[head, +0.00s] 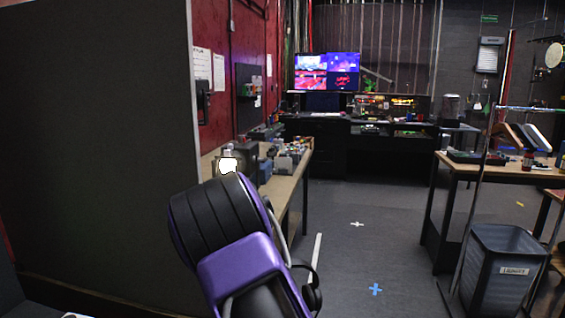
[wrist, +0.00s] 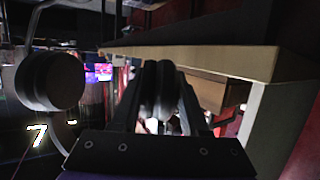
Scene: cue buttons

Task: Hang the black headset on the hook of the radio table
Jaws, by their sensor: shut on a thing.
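The black headset (head: 312,296) shows in part in the head view, at the lower right of my purple and black arm, which hides the rest. In the wrist view, one round ear cup (wrist: 50,82) hangs at the left, and a dark padded part lies between the fingers. My gripper (wrist: 160,85) is shut on the headset; the arm covers it in the head view. A wooden-topped table (head: 290,186), probably the radio table, stands along the left wall beyond the arm. A table edge (wrist: 215,58) also crosses the wrist view. I cannot make out the hook.
A dark partition (head: 95,150) fills the left side. A laundry bin (head: 503,265) and a metal rack with hangers stand at the right, near another wooden table (head: 500,172). A desk with screens (head: 326,72) stands at the back. The floor between is clear.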

